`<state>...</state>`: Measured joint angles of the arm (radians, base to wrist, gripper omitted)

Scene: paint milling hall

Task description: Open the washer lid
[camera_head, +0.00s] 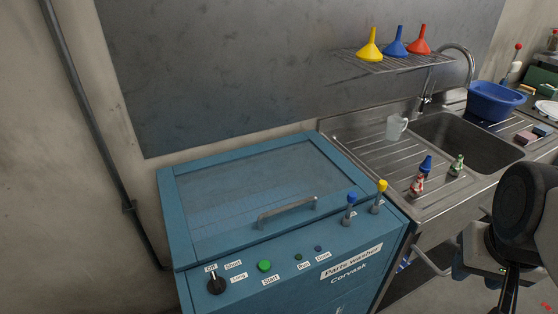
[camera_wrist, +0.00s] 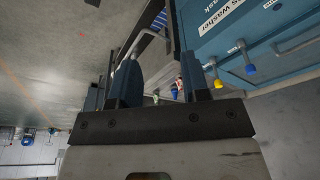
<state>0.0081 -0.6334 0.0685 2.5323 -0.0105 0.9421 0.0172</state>
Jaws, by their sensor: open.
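The blue parts washer (camera_head: 300,270) stands at lower centre in the head view. Its lid (camera_head: 240,185), a blue frame around a greyish pane, lies flat and shut on top. A bar handle (camera_head: 287,211) sits on the lid's front edge. In the wrist view my gripper (camera_wrist: 158,75) is open, with nothing between its two dark fingers.
A blue valve knob (camera_head: 350,198) and a yellow one (camera_head: 383,186) stand upright right of the handle. A steel sink (camera_head: 450,140) adjoins on the right, with a jug (camera_head: 396,127), small bottles and a blue basin (camera_head: 495,100). A wire shelf (camera_head: 385,65) holds funnels. Space above the lid is clear.

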